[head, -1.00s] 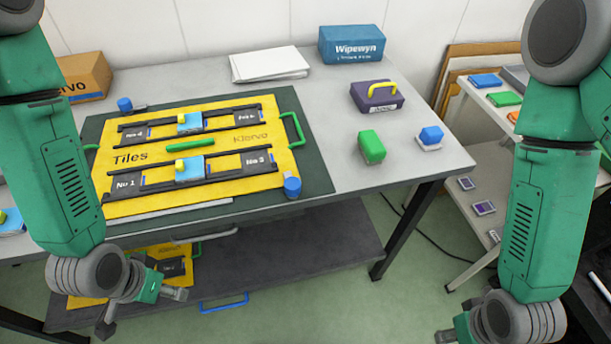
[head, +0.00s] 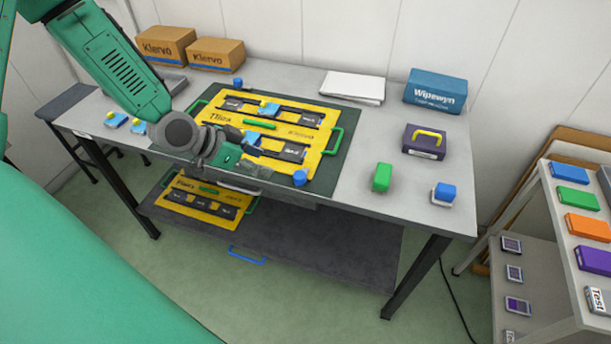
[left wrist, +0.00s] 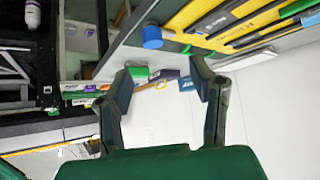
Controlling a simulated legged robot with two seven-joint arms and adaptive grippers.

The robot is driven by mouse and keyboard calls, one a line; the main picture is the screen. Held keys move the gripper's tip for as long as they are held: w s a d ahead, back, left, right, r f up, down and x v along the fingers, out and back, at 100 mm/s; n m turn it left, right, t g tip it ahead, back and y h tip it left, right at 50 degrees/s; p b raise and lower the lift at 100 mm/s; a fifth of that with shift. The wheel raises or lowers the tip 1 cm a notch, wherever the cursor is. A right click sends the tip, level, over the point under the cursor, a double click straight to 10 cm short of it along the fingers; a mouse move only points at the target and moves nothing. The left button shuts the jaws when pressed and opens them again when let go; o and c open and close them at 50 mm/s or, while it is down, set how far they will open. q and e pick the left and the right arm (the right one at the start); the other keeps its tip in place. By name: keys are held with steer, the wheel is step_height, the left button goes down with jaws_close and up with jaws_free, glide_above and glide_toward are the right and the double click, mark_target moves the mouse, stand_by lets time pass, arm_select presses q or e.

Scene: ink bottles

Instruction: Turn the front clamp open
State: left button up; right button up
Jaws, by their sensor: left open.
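The yellow tile board (head: 320,152) lies on a dark green mat (head: 346,118) on the grey table. A blue round clamp knob (head: 300,177) stands at its front right corner; it also shows in the left wrist view (left wrist: 152,37). A second blue clamp knob (head: 238,83) is at the back left. My left gripper (head: 252,168) is open and empty over the front edge of the board, left of the front clamp and apart from it. Its two fingers show apart in the left wrist view (left wrist: 163,75). My left arm hides the board's front left part. My right gripper is out of view.
A green block (head: 382,177), a blue-topped block (head: 445,193) and a purple box with a yellow handle (head: 424,141) stand on the right of the table. Another yellow board (head: 200,200) lies on the shelf below.

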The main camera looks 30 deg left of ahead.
mark_target(299, 174)
arm_select(q)
steer(key=w+d+f, duration=0.6)
steer(key=d+f, duration=0.1)
steer(key=shift+w+d, duration=0.15)
steer(key=shift+w, duration=0.15)
steer(key=shift+w+f, duration=0.15)
steer(key=shift+f, duration=0.05)
steer(key=a, duration=0.1)
steer(key=a+f, duration=0.1)
steer(key=a, duration=0.1)
steer(key=shift+w+f, duration=0.1)
steer(key=shift+w, duration=0.1)
steer(key=shift+c, duration=1.4)
steer(key=shift+d, duration=0.35)
steer(key=c, duration=0.6)
steer(key=shift+d+r, duration=0.3)
steer(key=shift+d, duration=0.15)
steer(key=shift+c, duration=1.3)
steer(key=shift+w+d+r, duration=0.15)
steer(key=shift+d, duration=0.35)
jaws_close()
steer(key=shift+a+f, duration=0.3)
steer(key=shift+a, duration=0.3)
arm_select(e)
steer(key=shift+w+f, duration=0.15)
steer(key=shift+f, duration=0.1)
